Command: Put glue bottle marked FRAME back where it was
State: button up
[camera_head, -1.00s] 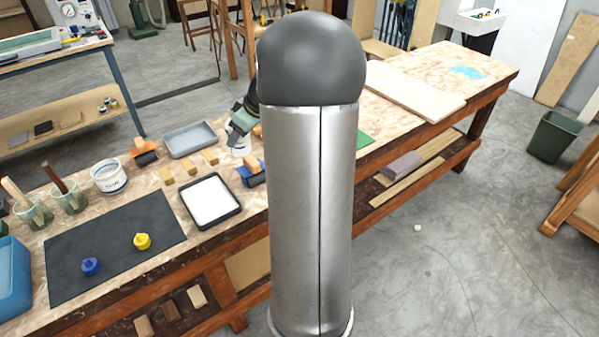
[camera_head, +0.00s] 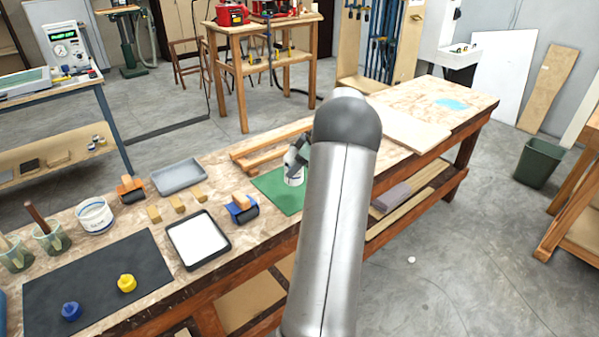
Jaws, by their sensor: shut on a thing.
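My gripper (camera_head: 297,160) is shut on a white bottle (camera_head: 293,177), partly covered by the gripper and my arm. Its marking is too small to read. The bottle looks upright, over or on the green mat (camera_head: 268,186) on the workbench; I cannot tell whether its base touches the mat. A yellow-topped item (camera_head: 127,283) and a blue-topped item (camera_head: 71,312) are on the dark mat (camera_head: 100,262) at the front left, far from my gripper.
A black tray with a white sheet (camera_head: 228,247), a blue roller (camera_head: 241,208) and a grey tray (camera_head: 179,177) lie left of the green mat. Wooden strips (camera_head: 262,151) lie behind it. A pale board (camera_head: 410,130) is to the right. My arm hides the mat's right side.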

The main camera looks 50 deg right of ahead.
aim_at(300, 175)
jog(key=shift+w+d+f, duration=0.1)
jog(key=shift+d+f, duration=0.55)
jog(key=shift+f, duration=0.15)
jog(key=shift+f+p, duration=0.3)
jog(key=shift+f, duration=1.25)
jog(key=shift+f, duration=0.15)
jog(key=o, duration=1.2)
